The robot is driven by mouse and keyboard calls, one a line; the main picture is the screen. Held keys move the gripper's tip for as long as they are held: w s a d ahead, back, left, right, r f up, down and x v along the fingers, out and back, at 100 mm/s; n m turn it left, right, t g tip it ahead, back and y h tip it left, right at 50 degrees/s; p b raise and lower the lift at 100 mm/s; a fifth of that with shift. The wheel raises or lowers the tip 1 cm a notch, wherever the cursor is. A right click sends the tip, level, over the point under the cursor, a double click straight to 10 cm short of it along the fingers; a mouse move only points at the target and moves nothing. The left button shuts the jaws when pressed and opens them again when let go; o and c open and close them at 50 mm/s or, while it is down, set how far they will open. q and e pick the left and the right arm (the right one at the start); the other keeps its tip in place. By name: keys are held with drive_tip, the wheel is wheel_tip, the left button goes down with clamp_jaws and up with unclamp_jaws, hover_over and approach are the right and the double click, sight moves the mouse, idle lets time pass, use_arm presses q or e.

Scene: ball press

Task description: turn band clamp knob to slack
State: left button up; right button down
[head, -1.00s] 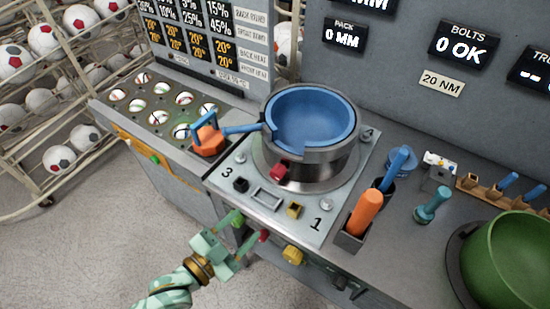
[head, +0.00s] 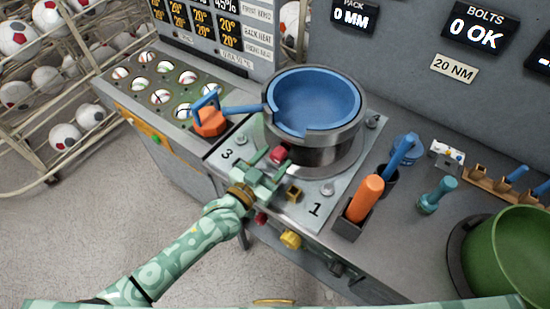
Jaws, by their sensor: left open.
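A red knob (head: 279,154) sticks out from the front of the round steel band (head: 320,155) on the press plate; I take it for the band clamp knob. A blue bowl-shaped liner (head: 318,100) sits inside the band. My left gripper (head: 271,162) is open, with its fingers pointing at the red knob, one on either side or just short of it; I cannot tell whether they touch it. The gripper hides part of the plate in front of the knob. My right gripper is not in view.
A small yellow block (head: 294,194) stands close right of my gripper. Another red knob (head: 261,218) and a yellow knob (head: 290,240) are on the bench front below.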

use_arm(q)
drive_tip(key=shift+w+d, duration=0.4)
drive_tip(key=shift+w, duration=0.05)
drive_tip(key=c, duration=1)
drive_tip(key=shift+n, duration=0.8)
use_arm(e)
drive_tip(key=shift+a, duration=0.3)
use_arm(q)
drive_tip(key=o, duration=1)
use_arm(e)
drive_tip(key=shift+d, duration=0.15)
